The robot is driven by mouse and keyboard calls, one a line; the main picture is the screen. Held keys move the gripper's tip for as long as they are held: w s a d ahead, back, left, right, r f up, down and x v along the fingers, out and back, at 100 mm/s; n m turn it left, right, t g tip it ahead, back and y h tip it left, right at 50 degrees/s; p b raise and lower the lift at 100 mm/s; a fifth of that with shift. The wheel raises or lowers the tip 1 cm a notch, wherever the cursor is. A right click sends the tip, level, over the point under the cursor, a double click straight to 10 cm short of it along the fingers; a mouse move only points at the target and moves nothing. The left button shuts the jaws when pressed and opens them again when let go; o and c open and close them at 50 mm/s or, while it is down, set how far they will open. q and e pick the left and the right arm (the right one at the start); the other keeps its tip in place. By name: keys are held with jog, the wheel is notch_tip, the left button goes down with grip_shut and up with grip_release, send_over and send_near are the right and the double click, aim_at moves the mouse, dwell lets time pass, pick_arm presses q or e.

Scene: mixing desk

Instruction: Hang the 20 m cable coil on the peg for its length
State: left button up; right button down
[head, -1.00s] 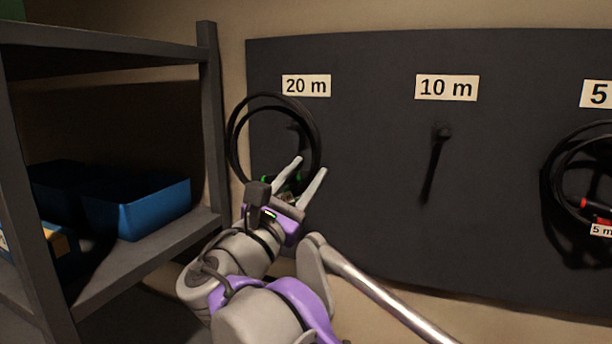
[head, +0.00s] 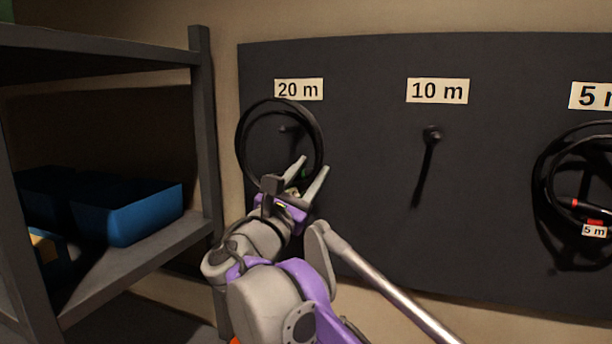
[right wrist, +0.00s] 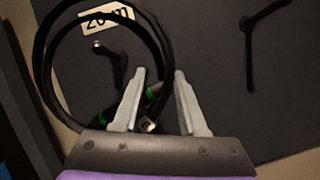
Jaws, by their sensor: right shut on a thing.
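The black cable coil (head: 241,145) is held up in front of the dark board, below the 20 m label (head: 299,90). My right gripper (head: 312,167) is shut on the lower right part of the coil. In the right wrist view the coil (right wrist: 45,62) passes at the fingertips (right wrist: 160,76), with green ties and a small tag, too small to read, near them. The 20 m peg (head: 290,128) shows through the ring's opening, also in the right wrist view (right wrist: 97,46). I cannot tell whether the ring is around the peg or still in front of it. My left gripper is out of view.
The 10 m peg (head: 432,134) is bare, under its label (head: 438,91). A coil with red parts (head: 545,190) hangs at the right, tagged 5 m. A grey shelf (head: 205,120) with blue bins (head: 145,215) stands close on the left.

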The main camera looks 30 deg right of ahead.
jog(key=shift+w+d+f, duration=0.1)
jog(key=shift+w+d, duration=0.9)
jog(key=shift+d, duration=0.25)
jog(key=shift+w+d+f, duration=0.1)
jog(key=shift+w+d, duration=0.9)
jog(key=shift+d, duration=0.2)
jog(key=shift+w+d+f, duration=0.45)
jog(key=shift+d, duration=0.05)
jog(key=shift+f, duration=0.3)
grip_release()
jog(key=shift+f, duration=0.1)
jog(key=shift+s+a, duration=0.1)
jog(key=shift+s+a, duration=1.6)
jog(key=shift+a, duration=0.25)
jog(key=shift+s+a, duration=1.55)
jog(key=shift+a, duration=0.3)
